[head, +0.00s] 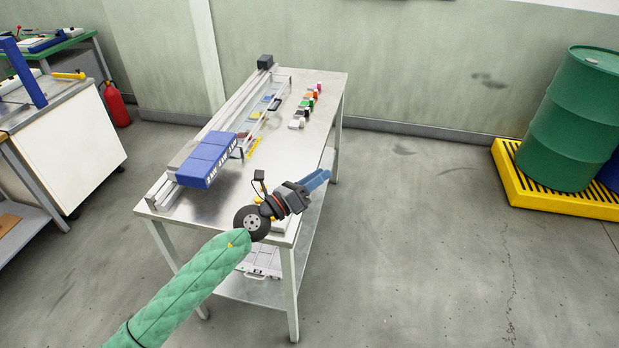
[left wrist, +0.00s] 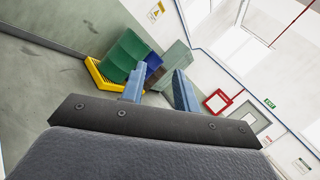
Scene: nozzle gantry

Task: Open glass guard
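The nozzle gantry (head: 222,118) is a long metal rail assembly along the left side of the steel table. A blue box-like unit (head: 207,158) with white marks sits at its near end. A clear panel, which may be the glass guard, seems to run along the gantry's right side; its edges and position are too faint to tell. My left gripper (head: 318,179) is over the table's right edge, apart from the gantry. Its blue fingers stand apart and empty in the left wrist view (left wrist: 158,88). My right gripper is not in view.
The table (head: 318,98) carries a row of small coloured pieces (head: 310,103) along its right side and a yellow stick (head: 254,146) near the middle. A green drum (head: 570,115) stands on a yellow pallet at the right. The floor between is clear.

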